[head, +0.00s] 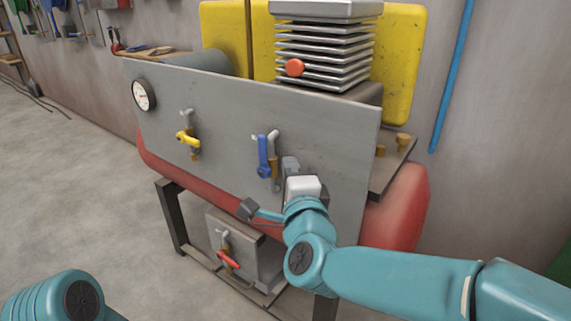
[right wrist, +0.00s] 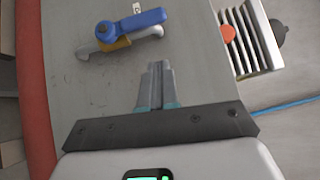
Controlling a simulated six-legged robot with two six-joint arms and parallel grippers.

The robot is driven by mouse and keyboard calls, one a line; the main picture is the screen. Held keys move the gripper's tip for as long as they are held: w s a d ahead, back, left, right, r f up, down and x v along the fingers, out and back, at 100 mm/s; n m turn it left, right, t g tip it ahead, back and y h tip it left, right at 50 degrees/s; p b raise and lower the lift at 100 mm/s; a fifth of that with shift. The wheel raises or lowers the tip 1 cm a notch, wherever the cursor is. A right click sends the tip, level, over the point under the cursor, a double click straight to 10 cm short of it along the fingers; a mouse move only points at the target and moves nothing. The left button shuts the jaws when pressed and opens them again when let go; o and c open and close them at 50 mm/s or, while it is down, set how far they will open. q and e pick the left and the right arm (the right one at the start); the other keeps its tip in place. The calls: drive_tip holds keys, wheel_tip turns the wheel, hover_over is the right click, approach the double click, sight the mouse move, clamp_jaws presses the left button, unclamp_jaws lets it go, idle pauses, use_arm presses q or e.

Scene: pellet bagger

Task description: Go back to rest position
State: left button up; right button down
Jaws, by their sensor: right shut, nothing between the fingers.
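My right gripper (head: 290,166) is in front of the grey panel (head: 330,125), just right of the blue-handled valve (head: 263,157). In the right wrist view, the fingers of my right gripper (right wrist: 157,70) are together with nothing between them. They point at the panel (right wrist: 85,75), and the blue valve handle (right wrist: 138,22) is apart from them at the upper left. I cannot tell whether the fingertips touch the panel. Part of my left arm shows at the lower left of the head view; its gripper is out of view.
A yellow-handled valve (head: 188,139) and a round gauge (head: 144,95) sit farther left on the panel. A red-handled valve (head: 228,258) is on a lower grey box. A finned block (head: 325,50) with an orange-red knob (head: 295,67) is on top. The floor (head: 70,185) at left is clear.

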drive_tip(key=s, duration=0.7)
drive_tip(key=d+f+n+g, duration=0.3)
drive_tip(key=f+n+g, duration=0.1)
drive_tip(key=f, duration=1.1)
drive_tip(key=d+f+n+g, duration=0.4)
drive_tip(key=f, duration=1.1)
drive_tip(key=s+d+f+n+g, duration=0.25)
drive_tip(key=s+f+g, duration=0.25)
drive_tip(key=s+f, duration=0.5)
drive_tip(key=s+d+f+n+g, duration=0.2)
drive_tip(key=s+f+n+g, duration=0.2)
drive_tip(key=s+f, duration=0.6)
wheel_tip(320, 180, up, 31)
drive_tip(key=s+g+y+p, duration=0.1)
drive_tip(key=s+p, duration=0.1)
drive_tip(key=p, duration=3)
drive_tip(key=shift+a+p, duration=0.3)
drive_tip(key=shift+a, duration=0.15)
drive_tip(key=shift+n, duration=0.25)
